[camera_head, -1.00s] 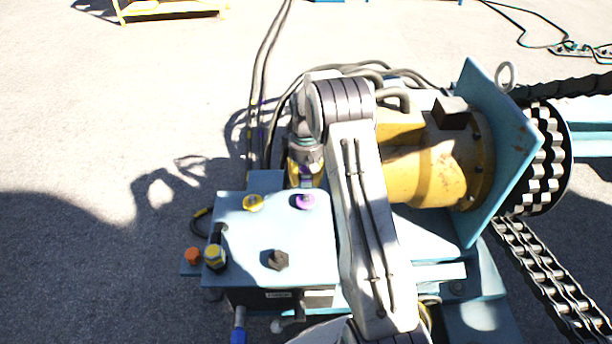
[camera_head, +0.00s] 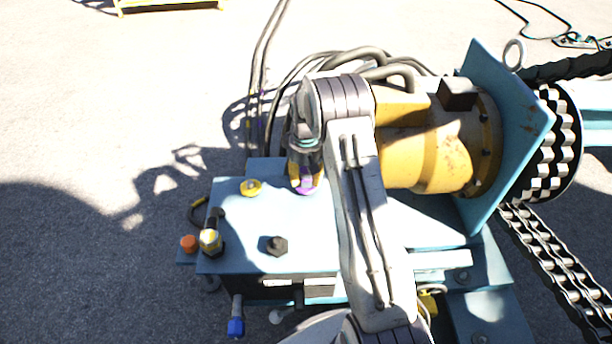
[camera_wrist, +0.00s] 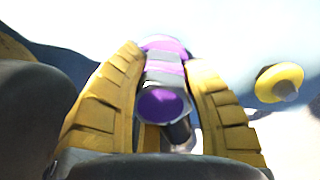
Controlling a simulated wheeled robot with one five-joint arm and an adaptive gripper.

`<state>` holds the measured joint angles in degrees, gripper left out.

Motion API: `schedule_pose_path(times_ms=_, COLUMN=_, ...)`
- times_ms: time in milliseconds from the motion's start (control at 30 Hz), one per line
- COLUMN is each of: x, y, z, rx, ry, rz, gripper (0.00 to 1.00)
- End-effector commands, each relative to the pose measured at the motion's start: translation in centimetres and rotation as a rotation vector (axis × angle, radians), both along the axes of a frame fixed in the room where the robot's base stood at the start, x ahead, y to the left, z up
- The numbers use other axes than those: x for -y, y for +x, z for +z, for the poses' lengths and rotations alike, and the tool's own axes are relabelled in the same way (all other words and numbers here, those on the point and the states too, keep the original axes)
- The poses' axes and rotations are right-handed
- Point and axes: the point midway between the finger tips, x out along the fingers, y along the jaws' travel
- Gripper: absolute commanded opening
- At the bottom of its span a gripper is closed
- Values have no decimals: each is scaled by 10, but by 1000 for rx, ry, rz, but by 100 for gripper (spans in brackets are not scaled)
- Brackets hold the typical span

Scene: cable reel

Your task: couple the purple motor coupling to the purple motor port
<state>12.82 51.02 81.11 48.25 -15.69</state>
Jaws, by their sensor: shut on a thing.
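My gripper (camera_head: 305,172) is above the back edge of the blue block in the head view, pointing down at the purple motor port (camera_head: 306,189). In the wrist view its yellow ribbed fingers (camera_wrist: 166,100) are shut on the purple motor coupling (camera_wrist: 160,103), a silver hex body with a purple end. The purple at the top of the wrist view (camera_wrist: 165,44) appears to be the port, in line behind the coupling. I cannot tell whether the two touch or are seated. In the head view the coupling is mostly hidden by the fingers.
A yellow port (camera_head: 250,187) sits left of the purple one; it also shows in the wrist view (camera_wrist: 279,82). A dark hex fitting (camera_head: 277,245), an orange cap (camera_head: 189,243) and a yellow-ringed fitting (camera_head: 211,241) are nearby. A yellow motor (camera_head: 425,150) and hoses lie behind.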

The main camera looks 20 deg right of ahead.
Motion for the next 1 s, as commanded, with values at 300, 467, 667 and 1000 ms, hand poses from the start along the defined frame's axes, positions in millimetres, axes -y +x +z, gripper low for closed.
schedule_pose_path(times_ms=300, x=0, y=0, z=1, rx=1, ry=0, rz=0, gripper=7)
schedule_pose_path(times_ms=467, x=0, y=0, z=1, rx=1, ry=0, rz=0, gripper=7)
schedule_pose_path(times_ms=667, x=0, y=0, z=-1, rx=1, ry=0, rz=0, gripper=7)
schedule_pose_path(times_ms=1000, x=0, y=0, z=-6, rx=0, ry=0, rz=0, gripper=7)
